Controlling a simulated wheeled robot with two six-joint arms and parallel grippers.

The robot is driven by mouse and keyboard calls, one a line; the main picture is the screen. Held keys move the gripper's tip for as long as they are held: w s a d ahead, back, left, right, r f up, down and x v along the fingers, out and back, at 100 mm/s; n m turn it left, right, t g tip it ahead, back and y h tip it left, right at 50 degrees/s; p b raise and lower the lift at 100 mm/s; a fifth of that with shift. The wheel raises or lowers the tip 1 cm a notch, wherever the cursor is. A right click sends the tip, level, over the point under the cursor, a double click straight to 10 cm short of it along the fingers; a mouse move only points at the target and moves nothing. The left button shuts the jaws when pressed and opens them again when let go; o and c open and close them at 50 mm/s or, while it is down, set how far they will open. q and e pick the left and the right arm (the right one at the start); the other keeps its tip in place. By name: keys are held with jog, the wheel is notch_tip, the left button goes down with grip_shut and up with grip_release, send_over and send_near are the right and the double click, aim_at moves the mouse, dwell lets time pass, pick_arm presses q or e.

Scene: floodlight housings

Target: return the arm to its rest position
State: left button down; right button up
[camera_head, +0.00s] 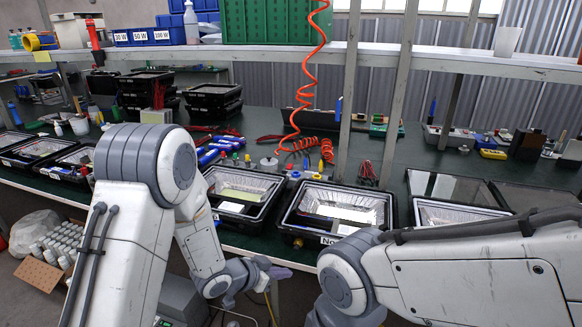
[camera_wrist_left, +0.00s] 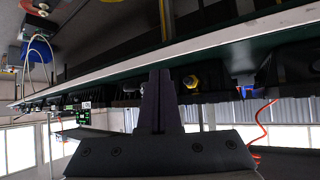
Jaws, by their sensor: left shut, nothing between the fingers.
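My left gripper (camera_head: 281,272) is at the end of my left arm, low in front of the bench's near edge, below the floodlight housings. In the left wrist view its two dark fingers (camera_wrist_left: 158,100) stand pressed together with nothing between them. My left arm bends down from the left in the head view. My right arm comes in from the right and bends downward at the lower middle; its gripper is not in view.
Open black floodlight housings (camera_head: 290,230) stand in a row along the green bench's front edge. A coiled orange hose (camera_head: 303,95) hangs above the bench. Blue bins (camera_head: 152,36) and a green crate (camera_head: 268,22) sit on the shelf. White bottles (camera_head: 62,240) stand on the lower left.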

pick_arm(q)
jog(key=s+a+r+n+g+y+p, duration=0.1)
jog(key=s+r+y+p, duration=0.5)
jog(key=r, duration=0.5)
jog(key=s+a+r+g, duration=0.1)
jog(key=s+r+g, duration=0.2)
jog(key=s, duration=0.8)
jog(key=s+a+r+n+g, duration=0.1)
jog(key=s+r+g, duration=0.2)
jog(key=s, duration=0.9)
notch_tip(320, 180, up, 3)
jog(key=shift+s+r+y+p, duration=0.2)
jog(key=shift+y+p, duration=0.2)
jog(key=shift+p, duration=0.05)
